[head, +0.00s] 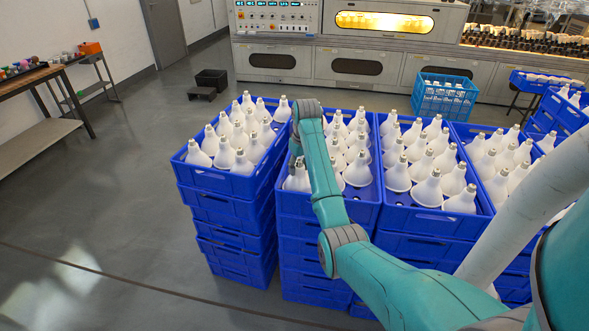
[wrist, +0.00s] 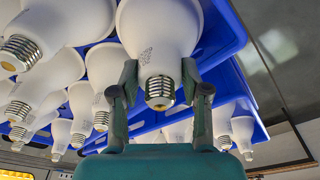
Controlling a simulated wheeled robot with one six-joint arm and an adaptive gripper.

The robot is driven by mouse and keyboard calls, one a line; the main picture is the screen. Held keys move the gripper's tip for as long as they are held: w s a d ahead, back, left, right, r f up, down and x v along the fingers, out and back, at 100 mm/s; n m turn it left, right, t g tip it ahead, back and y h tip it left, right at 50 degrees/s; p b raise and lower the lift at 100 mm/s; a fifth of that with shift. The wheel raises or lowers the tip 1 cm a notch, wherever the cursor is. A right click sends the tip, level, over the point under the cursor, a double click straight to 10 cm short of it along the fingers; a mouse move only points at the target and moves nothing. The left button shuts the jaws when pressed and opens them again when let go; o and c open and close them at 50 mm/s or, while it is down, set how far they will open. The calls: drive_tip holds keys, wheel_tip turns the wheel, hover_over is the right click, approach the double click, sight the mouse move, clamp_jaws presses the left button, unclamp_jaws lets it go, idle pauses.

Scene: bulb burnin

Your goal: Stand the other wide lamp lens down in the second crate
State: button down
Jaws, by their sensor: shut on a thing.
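In the wrist view my gripper (wrist: 160,86) is shut on a white wide lamp (wrist: 158,35), with one finger on each side near its metal screw base. White lamps (wrist: 48,85) stand around it. In the head view my arm reaches over the second blue crate from the left (head: 350,211), and its wrist hides the gripper and part of the crate. Several white lamps (head: 359,172) stand in that crate with their screw bases up. I cannot tell whether the held lamp touches the crate floor.
A stacked crate (head: 222,184) of lamps stands left, and more lamp crates (head: 428,221) stand right. A bare strip with holes shows at the second crate's front right. Behind are a machine (head: 345,55) and a blue basket (head: 440,97). The floor at left is open.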

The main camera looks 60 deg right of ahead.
drive_tip(key=shift+f, duration=0.7)
drive_tip(key=c, duration=0.6)
unclamp_jaws()
drive_tip(key=shift+f, duration=0.15)
drive_tip(key=shift+o, duration=0.2)
